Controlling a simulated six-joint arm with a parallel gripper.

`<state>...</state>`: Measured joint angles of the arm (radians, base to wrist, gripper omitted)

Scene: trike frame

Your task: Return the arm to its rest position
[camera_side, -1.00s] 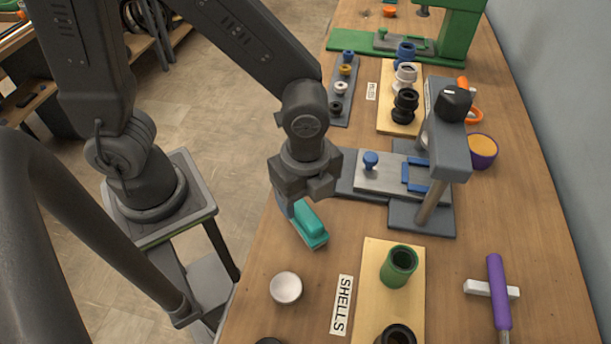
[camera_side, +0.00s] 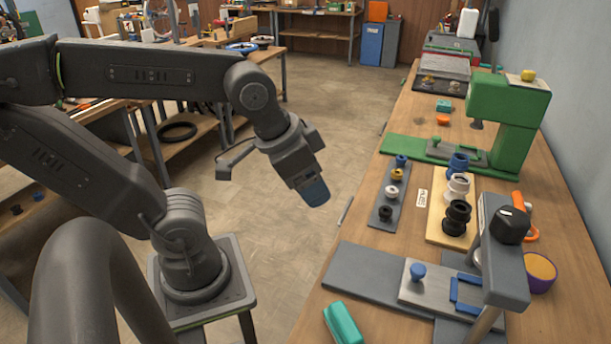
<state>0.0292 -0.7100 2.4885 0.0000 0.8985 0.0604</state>
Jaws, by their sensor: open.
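My arm reaches across from the left, and my gripper (camera_side: 313,190) hangs past the bench's left edge, with the floor behind it in the picture. It points down and slightly right, with a blue part at its tip. It is open and I see nothing held in it. The gap between its fingers is hard to make out from this side. A teal block-like object (camera_side: 343,324) lies on the wooden bench (camera_side: 305,325) at the bottom of the view, apart from my gripper.
The bench holds a grey press (camera_side: 500,255) with a blue-knobbed plate, a green press (camera_side: 505,110), a grey strip (camera_side: 387,208) of small parts, and a board with stacked rings (camera_side: 457,188). A purple bowl (camera_side: 540,272) stands at right. Shelves stand behind my arm; open floor lies between.

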